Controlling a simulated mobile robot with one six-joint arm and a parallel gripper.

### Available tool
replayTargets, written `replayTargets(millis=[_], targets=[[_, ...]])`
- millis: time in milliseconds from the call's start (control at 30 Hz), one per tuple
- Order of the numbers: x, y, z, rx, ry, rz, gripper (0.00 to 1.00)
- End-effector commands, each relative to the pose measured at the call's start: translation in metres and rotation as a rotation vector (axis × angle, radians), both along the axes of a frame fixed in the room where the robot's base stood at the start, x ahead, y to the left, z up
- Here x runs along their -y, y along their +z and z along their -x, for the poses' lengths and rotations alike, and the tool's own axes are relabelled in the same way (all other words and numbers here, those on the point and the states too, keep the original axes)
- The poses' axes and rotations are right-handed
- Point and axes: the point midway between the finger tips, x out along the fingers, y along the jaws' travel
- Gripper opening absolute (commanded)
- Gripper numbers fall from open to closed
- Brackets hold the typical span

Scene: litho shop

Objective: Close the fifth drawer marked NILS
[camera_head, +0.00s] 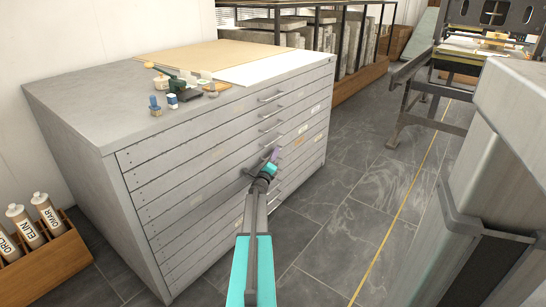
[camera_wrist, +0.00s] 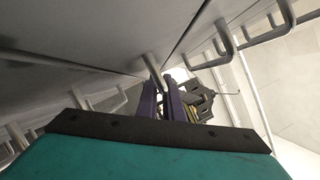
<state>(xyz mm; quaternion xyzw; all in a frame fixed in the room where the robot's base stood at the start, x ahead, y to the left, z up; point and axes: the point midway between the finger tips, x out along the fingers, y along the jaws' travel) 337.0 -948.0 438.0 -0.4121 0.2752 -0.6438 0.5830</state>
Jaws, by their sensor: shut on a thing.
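The grey flat-file cabinet (camera_head: 125,200) stands at the left in the head view, with a stack of wide, shallow drawers with bar handles. My gripper (camera_head: 274,155) is at the middle of the drawer fronts, partway down the stack. In the wrist view its purple fingers (camera_wrist: 162,98) are shut on a drawer handle (camera_wrist: 152,63). The drawer labels are too small to read, so I cannot tell which one says NILS. The fronts look nearly flush in the head view. My arm hides part of the lower drawers, and I cannot tell whether the held drawer stands slightly out.
Small bottles and tools (camera_head: 180,88) and a tan board (camera_head: 205,55) lie on the cabinet top. A wooden crate of labelled bottles (camera_head: 45,255) sits at the lower left. A press (camera_head: 455,60) stands at the upper right. The tiled floor (camera_head: 350,185) right of the cabinet is clear.

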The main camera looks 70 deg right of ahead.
Motion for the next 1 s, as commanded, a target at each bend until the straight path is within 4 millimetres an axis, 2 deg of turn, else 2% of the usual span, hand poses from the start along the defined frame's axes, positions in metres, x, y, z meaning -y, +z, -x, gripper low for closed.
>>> replayTargets(millis=[300,367,400,767,1000], targets=[[0.005,0.001,-0.001,-0.009,0.002,-0.001,0.00],[0.006,0.001,-0.001,-0.010,0.002,-0.001,0.14],[0.006,0.001,0.000,-0.009,0.002,-0.001,0.15],[0.003,0.001,0.002,-0.007,0.000,-0.002,0.15],[-0.015,-0.002,0.005,-0.006,-0.002,-0.002,0.15]])
